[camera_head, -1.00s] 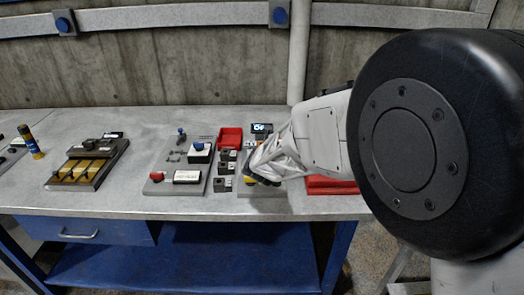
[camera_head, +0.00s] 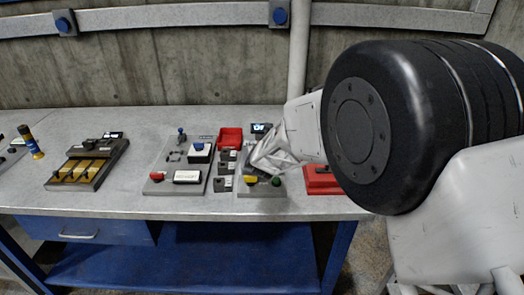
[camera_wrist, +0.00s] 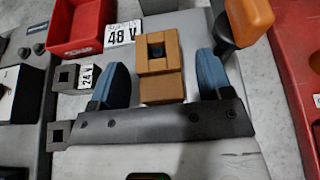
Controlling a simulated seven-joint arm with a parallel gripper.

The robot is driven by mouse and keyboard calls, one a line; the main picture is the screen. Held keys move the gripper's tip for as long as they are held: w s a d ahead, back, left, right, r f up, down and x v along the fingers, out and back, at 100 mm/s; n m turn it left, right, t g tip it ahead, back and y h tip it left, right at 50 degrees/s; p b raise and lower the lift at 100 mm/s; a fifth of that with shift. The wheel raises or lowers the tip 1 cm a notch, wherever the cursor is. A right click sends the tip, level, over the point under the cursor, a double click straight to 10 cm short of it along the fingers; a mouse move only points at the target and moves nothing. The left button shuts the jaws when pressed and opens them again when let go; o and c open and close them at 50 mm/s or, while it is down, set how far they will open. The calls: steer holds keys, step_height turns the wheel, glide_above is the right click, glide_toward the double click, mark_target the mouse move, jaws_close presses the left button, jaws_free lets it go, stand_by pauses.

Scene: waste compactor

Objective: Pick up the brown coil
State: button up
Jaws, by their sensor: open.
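The brown coil (camera_wrist: 160,88) is a blocky orange-brown piece with a dark square hole, seen in the wrist view on a light grey panel (camera_wrist: 195,28). My gripper (camera_wrist: 160,80) is open, with one blue fingertip left of the coil and one right of it in the picture. Gaps show on both sides, so neither finger appears to touch it. I cannot tell how far the fingers are above the panel. In the head view my gripper (camera_head: 266,158) is over the panel near the middle of the bench, and the coil is hidden there.
A red bin (camera_wrist: 78,24) and dark blocks beside 48 V and 24 V labels stand left. An orange-topped handle (camera_wrist: 250,18) is close to the right finger. A red box (camera_head: 322,180) lies right. Yellow and green buttons (camera_head: 276,181) are at the panel's front.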

stand_by(0.5)
steer(key=c, duration=1.1)
steer(key=shift+r, duration=0.1)
step_height(320, 180, up, 10)
steer(key=shift+d, duration=0.15)
stand_by(0.6)
